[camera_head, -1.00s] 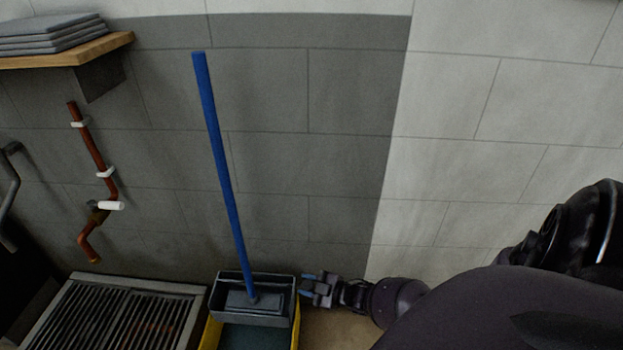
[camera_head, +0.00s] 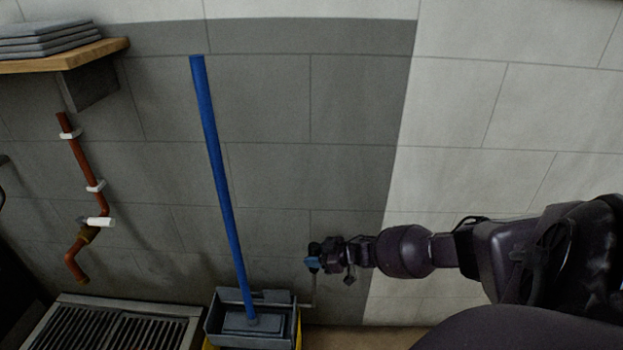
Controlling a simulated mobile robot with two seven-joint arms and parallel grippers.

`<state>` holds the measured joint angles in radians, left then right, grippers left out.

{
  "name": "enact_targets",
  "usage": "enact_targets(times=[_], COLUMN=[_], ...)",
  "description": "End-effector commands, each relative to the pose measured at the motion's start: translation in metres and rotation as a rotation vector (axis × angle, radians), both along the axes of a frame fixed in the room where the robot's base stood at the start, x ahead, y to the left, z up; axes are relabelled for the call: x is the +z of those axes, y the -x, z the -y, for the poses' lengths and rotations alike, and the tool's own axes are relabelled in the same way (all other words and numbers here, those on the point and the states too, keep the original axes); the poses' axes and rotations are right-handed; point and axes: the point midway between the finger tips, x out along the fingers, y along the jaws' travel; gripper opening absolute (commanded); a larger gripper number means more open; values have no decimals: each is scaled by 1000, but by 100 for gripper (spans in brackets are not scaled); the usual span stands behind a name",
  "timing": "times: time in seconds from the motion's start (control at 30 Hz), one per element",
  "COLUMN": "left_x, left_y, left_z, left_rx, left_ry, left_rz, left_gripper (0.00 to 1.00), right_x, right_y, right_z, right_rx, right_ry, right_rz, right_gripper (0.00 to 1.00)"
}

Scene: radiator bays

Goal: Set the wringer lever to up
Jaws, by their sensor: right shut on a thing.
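The grey wringer (camera_head: 214,329) sits on top of the yellow mop bucket (camera_head: 298,332) at the bottom of the view. Its thin grey lever (camera_head: 314,291) comes off the right side and stands roughly upright. My right gripper (camera_head: 314,262) reaches in from the right and is shut on the lever's top end. The gripper hides most of the lever's grip; a dark end and a bit of blue show there. My left gripper is not in view.
A blue mop handle (camera_head: 220,175) rises from the wringer, left of my gripper. A floor grate (camera_head: 110,330) lies left of the bucket. A copper pipe (camera_head: 80,155) and a shelf with folded cloths (camera_head: 45,42) are on the left wall.

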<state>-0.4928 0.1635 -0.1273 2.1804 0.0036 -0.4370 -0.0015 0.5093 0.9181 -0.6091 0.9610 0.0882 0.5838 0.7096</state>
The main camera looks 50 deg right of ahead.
Motion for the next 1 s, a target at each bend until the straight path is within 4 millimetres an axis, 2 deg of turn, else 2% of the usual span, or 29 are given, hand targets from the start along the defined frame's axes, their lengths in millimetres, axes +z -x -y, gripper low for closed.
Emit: enact_targets(times=[0.33, 0.37, 0.5, 0.53, 0.83, 1.0], left_x=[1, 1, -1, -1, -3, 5], left_y=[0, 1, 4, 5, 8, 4], left_z=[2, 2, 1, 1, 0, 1], left_rx=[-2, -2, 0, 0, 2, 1], left_ry=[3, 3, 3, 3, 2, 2], left_rz=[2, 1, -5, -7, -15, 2], left_gripper=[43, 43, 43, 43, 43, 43], right_x=[-1, -1, -1, -1, 1, 9], right_y=[0, 0, 0, 0, 1, 14], right_z=[1, 1, 1, 1, 1, 9], right_rx=[-1, -1, -1, 0, 0, -2], right_ry=[1, 1, 1, 0, 0, 1], right_rz=[-3, -3, -3, -2, -1, 0], right_gripper=[0, 35, 57, 59, 59, 59])
